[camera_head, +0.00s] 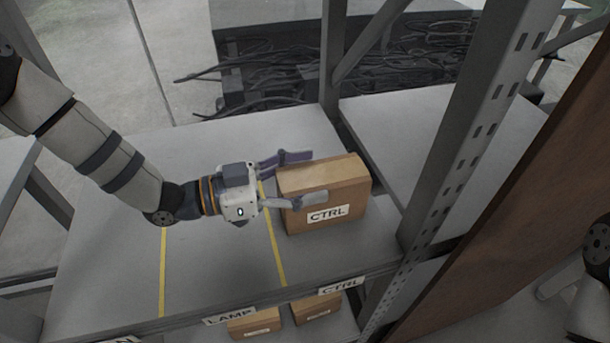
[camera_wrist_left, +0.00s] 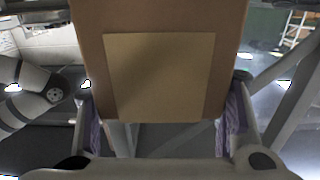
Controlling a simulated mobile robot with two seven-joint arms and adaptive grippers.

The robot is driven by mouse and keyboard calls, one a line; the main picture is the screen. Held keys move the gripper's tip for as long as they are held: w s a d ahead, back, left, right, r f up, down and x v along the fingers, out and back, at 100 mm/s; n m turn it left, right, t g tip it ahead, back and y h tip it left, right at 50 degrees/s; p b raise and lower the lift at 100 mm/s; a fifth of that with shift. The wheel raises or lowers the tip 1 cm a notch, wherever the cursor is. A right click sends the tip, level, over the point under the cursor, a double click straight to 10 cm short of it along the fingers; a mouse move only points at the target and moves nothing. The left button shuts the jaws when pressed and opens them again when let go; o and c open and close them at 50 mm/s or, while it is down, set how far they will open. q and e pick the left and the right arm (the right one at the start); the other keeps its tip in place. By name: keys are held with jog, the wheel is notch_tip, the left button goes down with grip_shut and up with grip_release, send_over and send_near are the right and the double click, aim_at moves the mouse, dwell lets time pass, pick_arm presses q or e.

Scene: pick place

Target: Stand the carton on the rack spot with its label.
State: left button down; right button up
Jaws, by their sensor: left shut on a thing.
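A brown carton (camera_head: 335,183) with a white CTRL label stands upright at the right end of the grey shelf (camera_head: 205,270). It is in the section right of the right-hand yellow line, above the shelf-edge label CTRL (camera_head: 341,285). My left gripper (camera_head: 302,177) is shut on the carton, one finger on the label side and one on the far side. In the left wrist view the carton (camera_wrist_left: 228,60) fills the middle between the fingers. I cannot tell whether its base touches the shelf.
A LAMP label (camera_head: 230,316) marks the middle section, which is bare. Two more cartons (camera_head: 255,325) sit on the shelf below. A perforated grey post (camera_head: 470,130) rises close to the right of the carton. Dark cables (camera_head: 420,55) lie behind.

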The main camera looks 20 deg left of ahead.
pick_arm(q)
jog(key=shift+c, duration=2.3)
grip_release()
jog(key=shift+f, duration=0.1)
jog(key=shift+s+a+r, duration=0.2)
jog(key=shift+a+r, duration=0.1)
jog(key=p+v, duration=0.1)
jog(key=v, duration=1)
pick_arm(e)
jog(key=shift+w+r+t, duration=0.3)
jog(key=shift+w+r, duration=0.45)
jog(key=shift+r, duration=0.05)
pick_arm(q)
jog(key=shift+s+a+f, duration=0.1)
jog(key=shift+s, duration=0.05)
